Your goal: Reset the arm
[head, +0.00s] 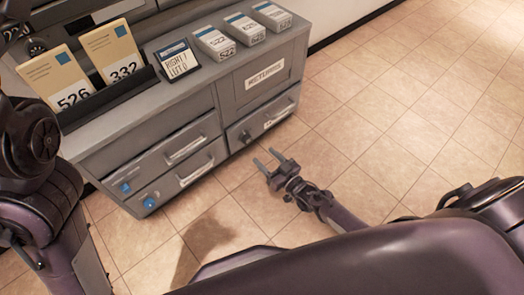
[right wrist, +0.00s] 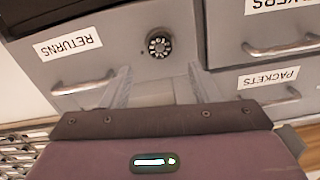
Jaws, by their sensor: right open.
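My right gripper (head: 273,165) is open and empty in the head view, held over the tiled floor in front of the cabinet's right part. In the right wrist view my right gripper (right wrist: 150,82) has its two fingers apart, with nothing between them. Behind the fingers is the grey cabinet front with a drawer (right wrist: 110,70) labelled RETURNS and a dark round dial (right wrist: 159,44). My left arm comes in at the left edge of the head view, but its gripper does not show.
The grey cabinet (head: 222,130) carries two envelopes in a dark rack, marked 526 (head: 58,78) and 332 (head: 112,52). A small sign (head: 177,60) and several labelled white boxes (head: 215,42) stand beside them. The tiled floor (head: 410,110) to the right is clear.

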